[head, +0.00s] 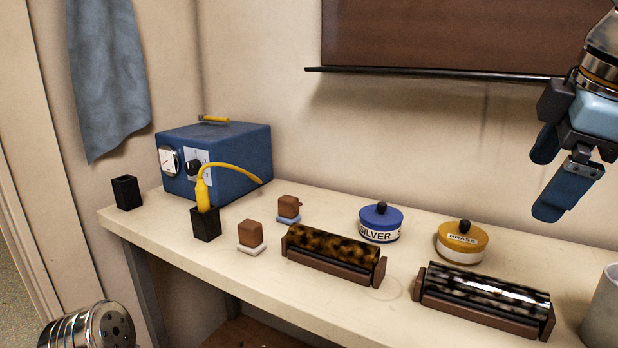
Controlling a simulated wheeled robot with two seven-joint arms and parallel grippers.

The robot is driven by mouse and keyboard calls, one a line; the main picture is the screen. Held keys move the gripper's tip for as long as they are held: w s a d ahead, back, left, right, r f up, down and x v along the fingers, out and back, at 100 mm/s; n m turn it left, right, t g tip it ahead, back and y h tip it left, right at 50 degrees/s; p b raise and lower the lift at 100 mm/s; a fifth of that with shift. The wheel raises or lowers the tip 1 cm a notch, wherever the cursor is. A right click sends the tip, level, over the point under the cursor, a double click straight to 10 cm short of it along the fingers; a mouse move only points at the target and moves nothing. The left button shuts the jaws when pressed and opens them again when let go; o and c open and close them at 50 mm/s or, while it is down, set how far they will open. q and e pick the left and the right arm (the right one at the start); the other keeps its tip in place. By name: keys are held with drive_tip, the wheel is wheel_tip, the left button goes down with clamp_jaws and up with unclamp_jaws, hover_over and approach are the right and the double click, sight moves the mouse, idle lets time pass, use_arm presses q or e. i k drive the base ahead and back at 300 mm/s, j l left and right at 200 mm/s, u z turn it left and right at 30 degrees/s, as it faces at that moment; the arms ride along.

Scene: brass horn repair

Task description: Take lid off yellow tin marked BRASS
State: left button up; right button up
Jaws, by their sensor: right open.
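The yellow tin marked BRASS (461,254) stands upright on the bench toward the right. My left gripper is not in view.
A blue tin marked SILVER (380,232) stands left of the yellow tin. A dark mottled roll (485,290) in a wooden cradle lies in front, and a brown one (330,246) further left. A grey-white container (605,310) stands at the right edge. A blue box (235,150) stands at the left.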

sight(462, 233)
drive_tip(key=k, duration=1.25)
